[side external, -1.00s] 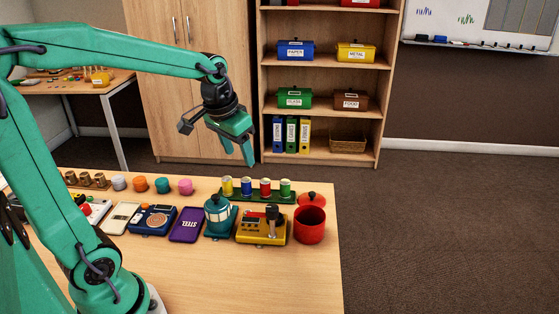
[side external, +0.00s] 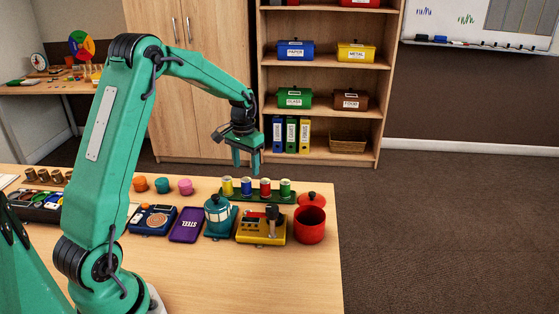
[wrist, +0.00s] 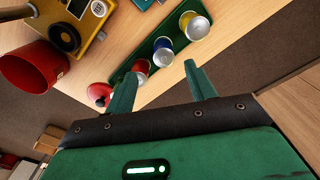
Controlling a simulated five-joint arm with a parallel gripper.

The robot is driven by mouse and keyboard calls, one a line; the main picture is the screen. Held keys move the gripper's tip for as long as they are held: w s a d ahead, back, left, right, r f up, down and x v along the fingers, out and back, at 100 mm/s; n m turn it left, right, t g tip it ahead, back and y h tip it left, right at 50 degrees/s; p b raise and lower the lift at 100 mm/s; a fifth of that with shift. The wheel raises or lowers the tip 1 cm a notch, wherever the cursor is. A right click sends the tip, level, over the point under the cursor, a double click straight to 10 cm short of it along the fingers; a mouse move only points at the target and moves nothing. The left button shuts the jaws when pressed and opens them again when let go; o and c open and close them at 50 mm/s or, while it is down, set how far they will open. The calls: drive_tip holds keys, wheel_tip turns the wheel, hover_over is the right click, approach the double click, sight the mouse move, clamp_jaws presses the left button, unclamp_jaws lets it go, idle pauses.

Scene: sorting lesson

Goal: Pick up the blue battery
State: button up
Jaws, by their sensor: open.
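The blue battery (side external: 246,188) stands upright in a row on a green tray (side external: 231,196), between a yellow battery (side external: 227,187) and a red battery (side external: 265,188). A green battery (side external: 285,188) stands at the row's right end. My gripper (side external: 246,169) is open and empty, fingers pointing down, seen above the row near the blue battery. In the wrist view, the blue battery (wrist: 163,55) shows just beyond the gap between the fingertips (wrist: 160,69), with the red battery (wrist: 141,69) by the left finger. The green battery is not clearly visible there.
A teal kettle-like object (side external: 219,216), a yellow machine (side external: 261,229) and a red pot (side external: 309,224) stand in front of the row. A purple case (side external: 186,225) lies to the left. The table front (side external: 240,280) is clear.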

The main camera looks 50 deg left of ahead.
sight(246, 179)
drive_tip(key=shift+w+a+f, duration=0.1)
drive_tip(key=shift+a+f, duration=0.2)
drive_tip(key=shift+f, duration=0.05)
drive_tip(key=shift+f, duration=0.15)
drive_tip(key=shift+f, duration=1.2)
drive_tip(key=shift+f, duration=0.1)
drive_tip(key=shift+f, duration=2.45)
drive_tip(key=c, duration=1.1)
